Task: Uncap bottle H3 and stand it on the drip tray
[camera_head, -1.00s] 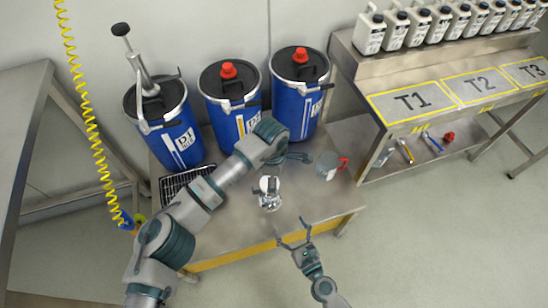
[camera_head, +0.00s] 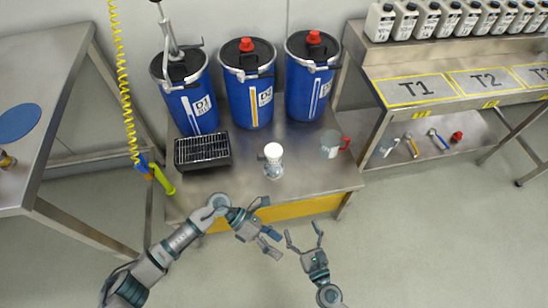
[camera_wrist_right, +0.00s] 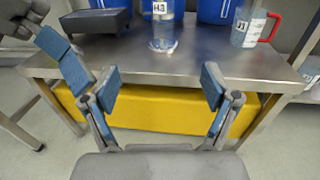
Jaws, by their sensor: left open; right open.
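Bottle H3 (camera_head: 273,168), clear with a white cap (camera_head: 273,151) on top, stands upright on the steel bench. Its H3 label (camera_wrist_right: 159,8) shows in the right wrist view, where its top is cut off. The drip tray (camera_head: 203,164), a black box with a slatted grate, sits left of the bottle with nothing on it. My left gripper (camera_head: 272,227) is open and empty in front of the bench edge, below the bottle. My right gripper (camera_head: 304,230) is open and empty just right of it, fingers towards the bench. Both are apart from the bottle.
Three blue drums (camera_head: 250,98) stand behind; the left one has a pump. A clear jug with a red handle (camera_head: 331,147) stands right of the bottle. A yellow coiled hose (camera_head: 124,80) hangs at left. A shelf with white bottles (camera_head: 380,22) is at right.

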